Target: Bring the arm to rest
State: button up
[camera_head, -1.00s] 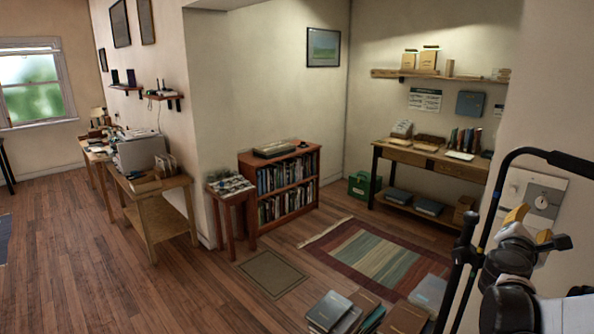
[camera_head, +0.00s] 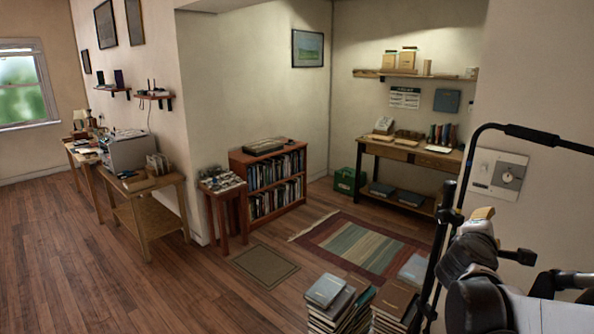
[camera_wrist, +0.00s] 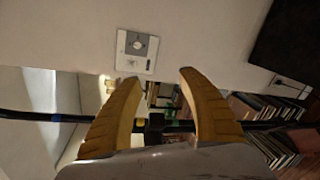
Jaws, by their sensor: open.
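My gripper (camera_wrist: 161,78) shows in the wrist view with its two yellow fingers spread apart. Nothing is between the fingers. Beyond the tips are a pale wall with a switch plate (camera_wrist: 136,52) and, farther off, part of the room. In the head view my arm is folded at the lower right, with a small yellow part at its top. The gripper's exact place there is hard to tell, as dark and pale arm parts overlap and the frame's edge cuts them off.
Stacks of books (camera_head: 336,303) stand on the floor just left of my arm. A wall with a control plate (camera_head: 497,174) is close on the right. A striped rug (camera_head: 364,244), a bookcase (camera_head: 239,167) and a desk (camera_head: 408,154) lie beyond. The wooden floor at left is clear.

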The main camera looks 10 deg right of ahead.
jog(key=s+a+f+m+g+y+b, duration=0.1)
jog(key=s+a+f+m+y, duration=0.3)
jog(key=a, duration=0.7)
jog(key=s+a+f+m+y+b, duration=0.1)
jog(key=s+a+f+m+y, duration=0.3)
jog(key=a, duration=0.7)
jog(key=s+a+f+m+g+y+b, duration=0.1)
jog(key=s+a+f+m+y, duration=0.3)
jog(key=s+a+f, duration=0.3)
jog(key=a+f, duration=0.1)
jog(key=a, duration=0.3)
jog(key=shift+a+g+y+b, duration=0.3)
jog(key=shift+a, duration=0.1)
jog(key=shift+s, duration=0.1)
